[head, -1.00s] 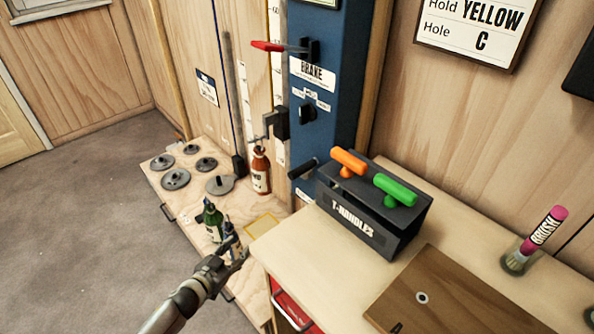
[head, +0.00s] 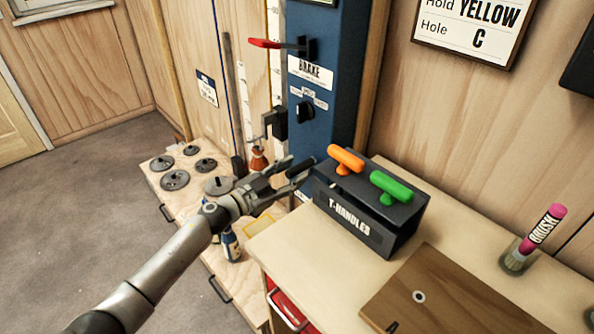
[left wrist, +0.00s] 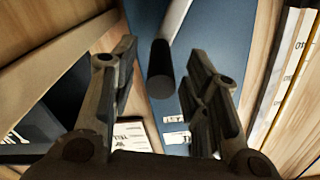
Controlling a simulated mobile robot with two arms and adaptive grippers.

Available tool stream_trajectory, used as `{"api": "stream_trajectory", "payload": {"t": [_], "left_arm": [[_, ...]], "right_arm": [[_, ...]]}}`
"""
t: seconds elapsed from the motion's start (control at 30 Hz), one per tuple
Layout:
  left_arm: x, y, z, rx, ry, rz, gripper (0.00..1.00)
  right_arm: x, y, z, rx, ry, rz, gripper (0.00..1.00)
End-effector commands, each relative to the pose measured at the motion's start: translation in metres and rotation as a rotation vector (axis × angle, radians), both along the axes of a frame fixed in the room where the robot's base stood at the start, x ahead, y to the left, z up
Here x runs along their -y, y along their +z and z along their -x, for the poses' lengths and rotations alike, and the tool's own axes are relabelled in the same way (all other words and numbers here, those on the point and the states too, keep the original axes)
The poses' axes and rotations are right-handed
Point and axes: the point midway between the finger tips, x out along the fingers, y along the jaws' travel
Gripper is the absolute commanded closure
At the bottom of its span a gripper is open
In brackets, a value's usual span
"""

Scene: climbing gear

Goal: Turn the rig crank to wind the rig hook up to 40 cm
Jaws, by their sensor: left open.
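The rig crank's dark handle (head: 302,167) sticks out low from the blue rig post (head: 323,120). In the left wrist view, the crank handle (left wrist: 161,72) shows end-on with a pale metal bar behind it. My left gripper (head: 296,173) is open at the handle, with one finger (left wrist: 112,95) on each side of it and a gap visible on both sides. My right gripper is not in view.
A black T-handles box (head: 365,232) with orange and green handles stands on the bench right beside the crank. A red brake lever (head: 267,43) sticks out above.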

Motion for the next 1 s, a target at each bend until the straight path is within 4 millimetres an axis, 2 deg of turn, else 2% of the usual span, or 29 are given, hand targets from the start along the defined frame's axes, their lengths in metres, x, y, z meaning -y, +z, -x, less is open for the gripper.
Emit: {"api": "stream_trajectory", "payload": {"t": [0.2,0.53,0.87,1.0], "left_arm": [[0.014,0.0,-0.015,0.0,0.002,0.001,0.58],[0.017,0.0,-0.017,-0.001,0.002,0.001,0.58],[0.016,0.0,-0.017,-0.001,0.002,0.001,0.99],[0.016,0.0,-0.017,-0.001,0.002,0.001,1.0]], "right_arm": [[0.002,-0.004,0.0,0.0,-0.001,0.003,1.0],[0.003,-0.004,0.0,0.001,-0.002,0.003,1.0],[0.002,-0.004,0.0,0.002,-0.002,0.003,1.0],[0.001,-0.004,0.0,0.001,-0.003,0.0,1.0]]}}
